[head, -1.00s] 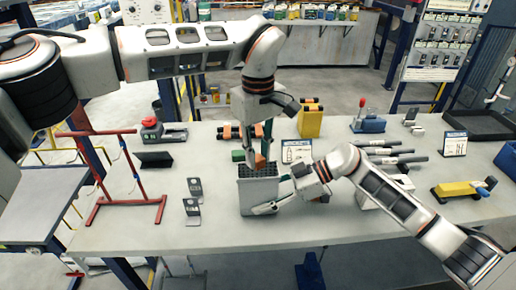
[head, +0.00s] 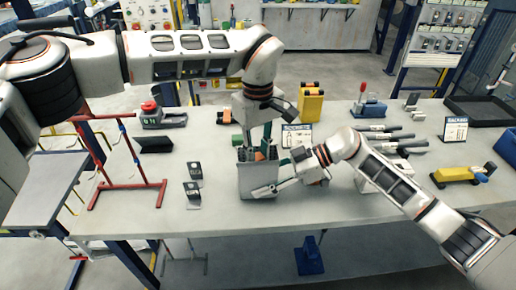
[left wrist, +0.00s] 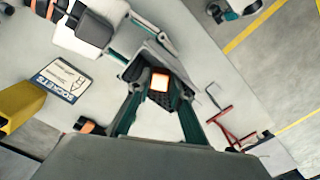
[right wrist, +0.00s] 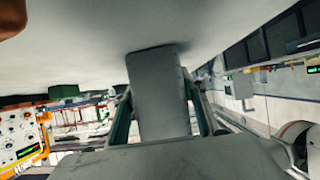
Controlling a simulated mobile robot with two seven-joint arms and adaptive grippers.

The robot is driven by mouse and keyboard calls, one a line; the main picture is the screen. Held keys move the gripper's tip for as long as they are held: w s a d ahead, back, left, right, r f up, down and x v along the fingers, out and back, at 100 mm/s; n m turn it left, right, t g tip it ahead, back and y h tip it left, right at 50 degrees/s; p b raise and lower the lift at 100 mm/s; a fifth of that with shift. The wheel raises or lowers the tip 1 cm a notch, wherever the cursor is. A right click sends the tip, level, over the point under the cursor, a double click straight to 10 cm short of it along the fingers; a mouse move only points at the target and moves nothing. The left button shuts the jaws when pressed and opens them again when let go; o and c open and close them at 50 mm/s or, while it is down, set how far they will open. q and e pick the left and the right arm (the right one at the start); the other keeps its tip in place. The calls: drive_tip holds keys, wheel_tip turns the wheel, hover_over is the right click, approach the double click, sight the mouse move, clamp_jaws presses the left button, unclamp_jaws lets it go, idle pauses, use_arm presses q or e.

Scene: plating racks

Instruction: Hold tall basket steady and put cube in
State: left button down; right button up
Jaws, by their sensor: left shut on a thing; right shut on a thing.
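The tall grey basket (head: 256,180) stands upright on the table in the head view. The orange cube (head: 259,156) is at its mouth, between the fingers of my left gripper (head: 254,150), which points straight down. In the left wrist view the cube (left wrist: 159,82) sits between the fingertips over the basket's dark opening. How deep it is in the basket is hard to tell. My right gripper (head: 274,189) is shut on the basket at its right front side. In the right wrist view the basket wall (right wrist: 158,95) fills the space between the fingers.
A red rack frame (head: 128,180) stands at the left. Two small dark-faced stands (head: 193,190) are left of the basket. A sign card (head: 297,136) and a yellow block (head: 311,104) are behind it. The front table strip is clear.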

use_arm(q)
drive_tip(key=c, duration=1.7)
unclamp_jaws()
wheel_tip(320, 180, up, 12)
drive_tip(key=shift+r, duration=0.1)
use_arm(e)
drive_tip(key=o, duration=1.3)
